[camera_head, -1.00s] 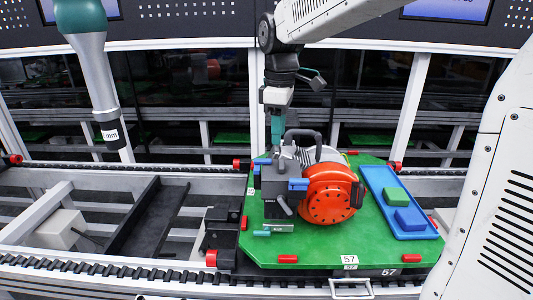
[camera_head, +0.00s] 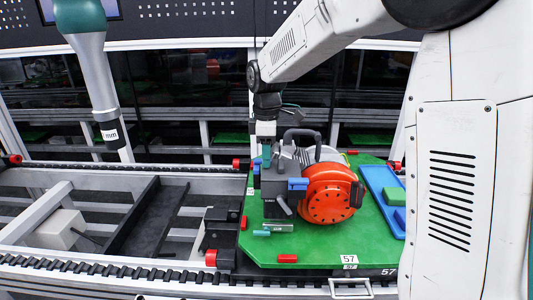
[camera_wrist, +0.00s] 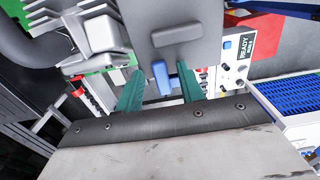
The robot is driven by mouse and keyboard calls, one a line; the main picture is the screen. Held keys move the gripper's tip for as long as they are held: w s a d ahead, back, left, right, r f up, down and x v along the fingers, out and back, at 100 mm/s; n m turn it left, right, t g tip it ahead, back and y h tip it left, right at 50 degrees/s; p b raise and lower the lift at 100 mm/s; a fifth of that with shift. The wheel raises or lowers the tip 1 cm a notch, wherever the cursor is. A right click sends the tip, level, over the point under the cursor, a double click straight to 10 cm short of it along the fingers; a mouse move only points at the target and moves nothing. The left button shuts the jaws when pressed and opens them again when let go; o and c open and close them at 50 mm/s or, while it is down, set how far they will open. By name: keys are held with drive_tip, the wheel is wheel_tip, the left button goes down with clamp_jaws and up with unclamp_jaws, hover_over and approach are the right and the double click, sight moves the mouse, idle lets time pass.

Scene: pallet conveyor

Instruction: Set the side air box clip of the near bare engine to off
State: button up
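The engine (camera_head: 328,193) with a round orange-red cover sits on the green pallet (camera_head: 330,242). Its dark grey air box (camera_head: 285,205) is on the left side, with a blue clip (camera_head: 298,184) on the front and another blue piece (camera_head: 257,168) at its left edge. My gripper (camera_head: 266,157) is low at the back left of the air box, its tips partly hidden. In the wrist view, its teal fingers (camera_wrist: 160,90) are apart, with a blue clip (camera_wrist: 162,77) on the grey air box (camera_wrist: 178,28) showing between them. I cannot tell whether they touch it.
A blue tray (camera_head: 378,185) with green and blue blocks is on the pallet's right, partly hidden by my arm. A teal-and-grey post (camera_head: 97,80) hangs at the left. The wrist view shows a white panel (camera_wrist: 232,62) with knobs and a blue-lined bin (camera_wrist: 288,98).

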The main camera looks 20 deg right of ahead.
sight(256, 171)
clamp_jaws()
drive_tip(key=shift+m, duration=0.4)
drive_tip(key=m, duration=0.3)
drive_tip(key=shift+s+a, duration=0.25)
drive_tip(key=shift+s, duration=0.1)
drive_tip(key=m, duration=0.3)
drive_tip(key=a+m, duration=0.1)
drive_tip(key=m, duration=0.1)
drive_tip(key=shift+s, duration=0.3)
drive_tip(key=shift+a+m, duration=0.3)
drive_tip(key=shift+m, duration=1.25)
drive_tip(key=shift+a+m, duration=0.3)
drive_tip(key=shift+m, duration=1.2)
drive_tip(key=shift+a+m, duration=0.3)
drive_tip(key=shift+m, duration=1.25)
